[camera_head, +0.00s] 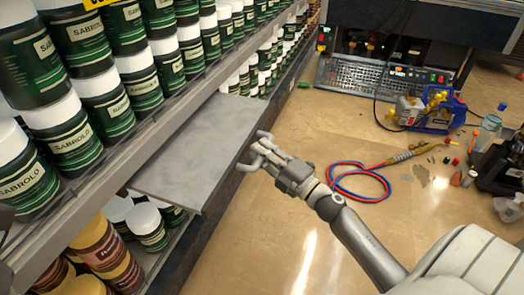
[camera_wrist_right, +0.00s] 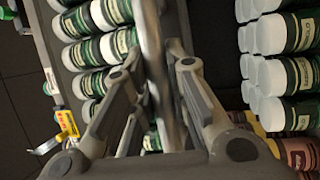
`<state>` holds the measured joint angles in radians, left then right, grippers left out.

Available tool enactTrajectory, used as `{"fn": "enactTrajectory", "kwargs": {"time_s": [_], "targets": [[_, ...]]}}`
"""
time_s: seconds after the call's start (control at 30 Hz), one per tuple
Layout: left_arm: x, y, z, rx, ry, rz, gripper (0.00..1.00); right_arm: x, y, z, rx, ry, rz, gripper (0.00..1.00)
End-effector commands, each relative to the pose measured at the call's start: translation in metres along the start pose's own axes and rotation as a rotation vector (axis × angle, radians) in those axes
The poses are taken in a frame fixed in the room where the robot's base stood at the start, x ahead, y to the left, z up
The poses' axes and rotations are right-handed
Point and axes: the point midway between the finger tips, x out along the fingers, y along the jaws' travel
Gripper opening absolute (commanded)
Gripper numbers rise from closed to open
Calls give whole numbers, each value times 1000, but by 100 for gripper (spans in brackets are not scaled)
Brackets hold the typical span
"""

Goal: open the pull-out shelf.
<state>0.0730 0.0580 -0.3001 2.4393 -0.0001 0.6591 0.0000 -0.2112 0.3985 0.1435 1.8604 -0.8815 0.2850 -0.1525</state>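The pull-out shelf (camera_head: 195,145) is a flat grey plate. In the head view it sticks out from the rack over the aisle, with its top bare. My right gripper (camera_head: 251,151) is at its outer edge, with the fingers spread. In the right wrist view the shelf (camera_wrist_right: 152,35) shows edge-on as a narrow strip between the two fingers of my right gripper (camera_wrist_right: 155,50), one finger on each side. I cannot tell whether either finger touches the plate. My left gripper is not in view.
The rack holds rows of green-labelled jars (camera_head: 72,135) above and below the shelf. Red and blue hoses (camera_head: 358,181), a blue and yellow pump (camera_head: 435,113) and small parts lie on the floor at right.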

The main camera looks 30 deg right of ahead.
Motion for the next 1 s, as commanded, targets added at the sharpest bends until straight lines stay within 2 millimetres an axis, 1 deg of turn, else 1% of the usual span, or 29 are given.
{"fn": "enactTrajectory", "kwargs": {"time_s": [0.03,0.13,0.43,0.57,0.67,0.77,1.0], "targets": [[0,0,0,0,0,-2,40,0,-1,0,1,1,-2,24],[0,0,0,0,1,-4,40,0,-1,0,1,0,-1,37],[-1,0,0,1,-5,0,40,0,0,0,1,-1,0,37],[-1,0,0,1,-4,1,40,-6,-1,0,1,-1,-1,37],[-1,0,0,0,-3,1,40,-18,-1,0,3,-2,-2,37],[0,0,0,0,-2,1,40,-36,-2,0,2,-3,-4,37],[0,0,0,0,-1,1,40,-82,-2,0,3,-4,-4,37]]}}
